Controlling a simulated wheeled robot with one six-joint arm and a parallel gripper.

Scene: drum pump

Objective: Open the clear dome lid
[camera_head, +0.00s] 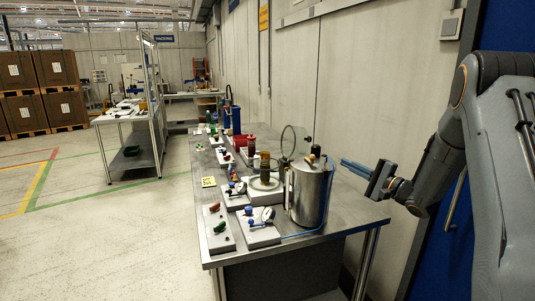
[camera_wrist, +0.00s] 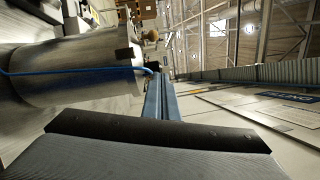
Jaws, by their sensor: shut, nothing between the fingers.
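A clear round lid (camera_head: 289,141) with a dark rim stands upright on edge in the head view. It is behind and to the right of a round pale base (camera_head: 266,184) that carries a dark, brownish cylinder (camera_head: 265,163). I cannot tell how the lid joins the base. My gripper (camera_head: 343,161) is right of the steel drum, at about the height of its top, with blue fingers pointing left. The fingers also show in the wrist view (camera_wrist: 160,100), shut and empty. My gripper is apart from the lid, with the drum's top between them in the picture.
The steel drum (camera_head: 308,196) stands at the bench's near right and fills the upper left of the wrist view (camera_wrist: 75,68). A blue hose (camera_head: 325,215) runs beside it. Gauges and coloured knobs on grey blocks (camera_head: 219,228) cover the bench (camera_head: 340,215). The wall (camera_head: 345,90) is behind.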

